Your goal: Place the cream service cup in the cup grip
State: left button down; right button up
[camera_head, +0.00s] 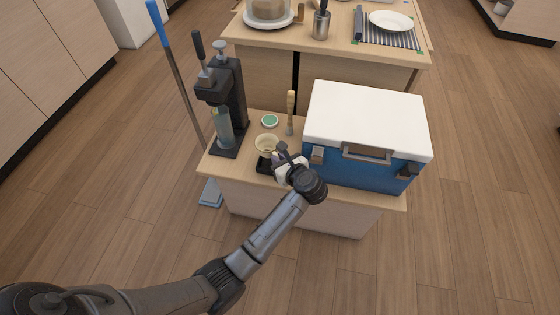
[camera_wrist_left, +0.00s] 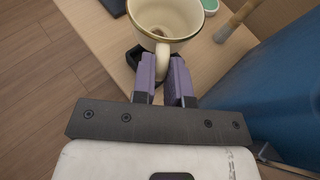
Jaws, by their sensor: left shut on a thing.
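The cream service cup (camera_head: 266,143) is upright at the front of the small wooden counter, and it fills the top of the left wrist view (camera_wrist_left: 166,22). My left gripper (camera_head: 281,158) is shut on the cup's handle, with its purple fingers (camera_wrist_left: 166,78) on either side of it. A black holder, which looks like the cup grip (camera_head: 263,165), is under and beside the cup; it also shows in the left wrist view (camera_wrist_left: 135,56). I cannot tell whether the cup rests in it or is just above it. My right gripper is not in view.
A blue cooler with a white lid (camera_head: 365,125) stands close to the right of my gripper. A dark press machine (camera_head: 228,105) stands at the left. A green-topped round dish (camera_head: 270,121) and a wooden-handled brush (camera_head: 290,112) are behind the cup.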

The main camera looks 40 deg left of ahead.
pick_arm(q)
notch_tip(320, 180, down, 5)
jog(key=b, duration=0.3)
jog(key=shift+w+a+r+b, duration=0.1)
jog(key=shift+w+r+b, duration=0.1)
jog(key=shift+b, duration=0.1)
jog(key=shift+f, duration=0.3)
jog(key=shift+w+f+b, duration=0.2)
jog(key=shift+f+b, duration=0.25)
jog(key=shift+b, duration=0.2)
jog(key=shift+f, duration=0.1)
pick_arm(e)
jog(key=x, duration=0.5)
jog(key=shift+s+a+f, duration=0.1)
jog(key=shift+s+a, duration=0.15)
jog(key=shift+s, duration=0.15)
pick_arm(q)
jog(key=shift+s+f, duration=0.1)
jog(key=shift+s, duration=0.05)
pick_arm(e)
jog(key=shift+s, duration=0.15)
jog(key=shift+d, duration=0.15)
pick_arm(q)
jog(key=shift+f, duration=0.2)
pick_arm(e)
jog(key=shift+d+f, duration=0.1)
